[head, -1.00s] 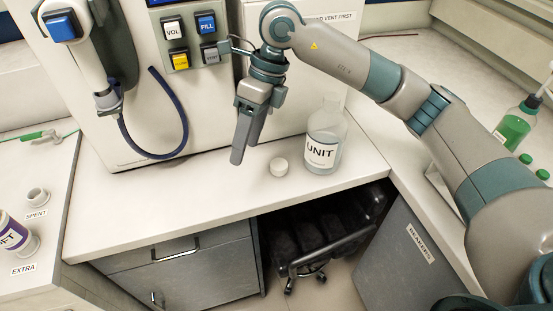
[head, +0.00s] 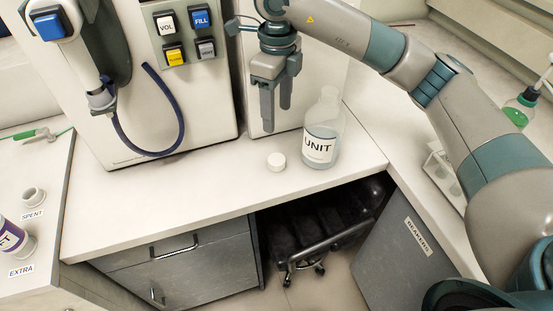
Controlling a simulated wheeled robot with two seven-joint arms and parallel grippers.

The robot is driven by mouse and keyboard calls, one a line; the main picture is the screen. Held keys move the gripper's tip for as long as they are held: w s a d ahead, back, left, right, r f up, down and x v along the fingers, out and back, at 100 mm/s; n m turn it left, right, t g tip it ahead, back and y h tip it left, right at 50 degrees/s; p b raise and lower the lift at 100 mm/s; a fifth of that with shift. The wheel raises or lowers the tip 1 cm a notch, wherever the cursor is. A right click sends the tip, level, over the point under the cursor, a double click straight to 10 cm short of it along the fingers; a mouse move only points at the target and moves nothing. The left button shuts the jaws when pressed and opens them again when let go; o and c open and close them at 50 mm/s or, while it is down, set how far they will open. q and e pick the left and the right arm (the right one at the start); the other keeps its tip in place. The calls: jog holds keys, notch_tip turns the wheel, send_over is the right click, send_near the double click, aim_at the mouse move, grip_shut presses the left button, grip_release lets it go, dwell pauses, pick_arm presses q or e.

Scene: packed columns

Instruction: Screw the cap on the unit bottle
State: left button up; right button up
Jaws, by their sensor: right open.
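The unit bottle (head: 320,148) stands upright on the white counter, clear with a "UNIT" label, and its neck shows no cap. A small white cap (head: 276,161) lies on the counter just left of the bottle, apart from it. My right gripper (head: 277,124) is open and empty, pointing down above and behind the cap, to the left of the bottle's neck. My left gripper is not in view.
A dispenser machine (head: 195,112) with buttons and a dark hose stands behind at the left. The counter front (head: 180,195) is clear. A green-liquid bottle (head: 517,112) stands far right.

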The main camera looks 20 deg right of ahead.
jog(key=p, duration=0.4)
send_over(277, 159)
notch_tip(277, 159, down, 10)
jog(key=shift+s+r, duration=0.15)
jog(key=shift+r, duration=0.05)
jog(key=shift+f, duration=0.65)
jog(key=shift+f+p, duration=0.95)
jog(key=shift+p, duration=0.15)
notch_tip(277, 159, down, 2)
jog(key=shift+f+p, duration=0.1)
jog(key=shift+p, duration=0.4)
jog(key=shift+f, duration=0.55)
